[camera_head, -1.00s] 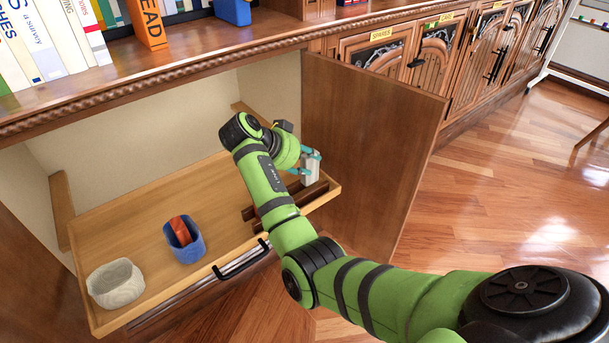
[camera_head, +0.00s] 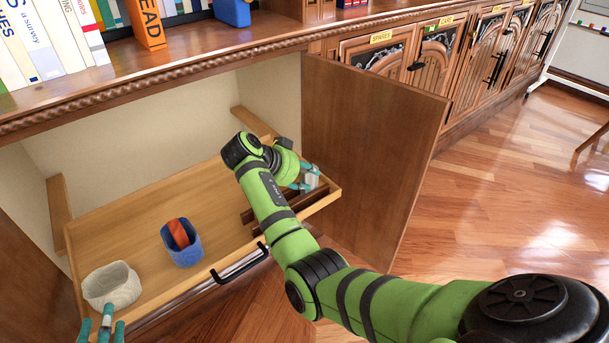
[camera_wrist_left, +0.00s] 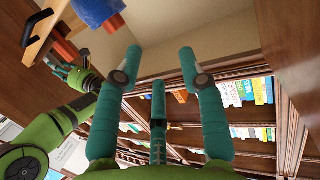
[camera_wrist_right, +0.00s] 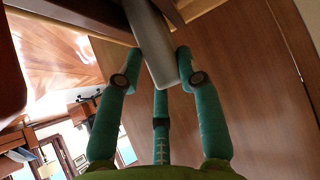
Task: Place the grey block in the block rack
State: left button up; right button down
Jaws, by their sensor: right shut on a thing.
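The grey block (camera_head: 312,180) is at the right end of the pull-out tray, and my right gripper (camera_head: 305,182) is shut on it. In the right wrist view the block (camera_wrist_right: 150,45) runs upward between the fingers (camera_wrist_right: 159,72). The dark brown block rack (camera_head: 254,214) lies at the tray's right end, partly hidden by my right arm. The block's lower end is at the rack; I cannot tell whether it is seated in a slot. My left gripper (camera_head: 101,328) is open and empty at the tray's front left corner; its spread fingers (camera_wrist_left: 160,70) show in the left wrist view.
The wooden tray (camera_head: 130,222) holds a grey-white bowl (camera_head: 112,287) and a blue cup (camera_head: 182,248) with an orange-red thing inside. A black handle (camera_head: 240,266) is on its front. The open cabinet door (camera_head: 370,150) stands close right of the block. A bookshelf is above.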

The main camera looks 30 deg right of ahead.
jog(key=shift+f, duration=0.15)
jog(key=c, duration=0.8)
grip_release()
pick_arm(q)
jog(key=shift+d+r, duration=0.1)
pick_arm(e)
jog(key=shift+r, duration=0.2)
jog(key=p+v, duration=0.1)
jog(key=v, duration=0.4)
jog(key=shift+a+r+p, duration=0.1)
jog(key=shift+r+p, duration=0.05)
jog(key=shift+p, duration=0.2)
pick_arm(q)
jog(key=s+a+f+n+g+y+p, duration=0.1)
jog(key=s+a+f+g+y, duration=0.2)
jog(key=s+a+f+g, duration=0.3)
jog(key=s+f+g, duration=0.4)
jog(key=s+f, duration=0.1)
jog(key=f, duration=0.3)
jog(key=shift+s+a+y, duration=0.15)
jog(key=shift+a+y, duration=0.15)
jog(key=shift+a, duration=0.1)
pick_arm(e)
jog(key=v, duration=0.6)
jog(key=shift+a+r, duration=0.25)
jog(key=shift+a, duration=0.05)
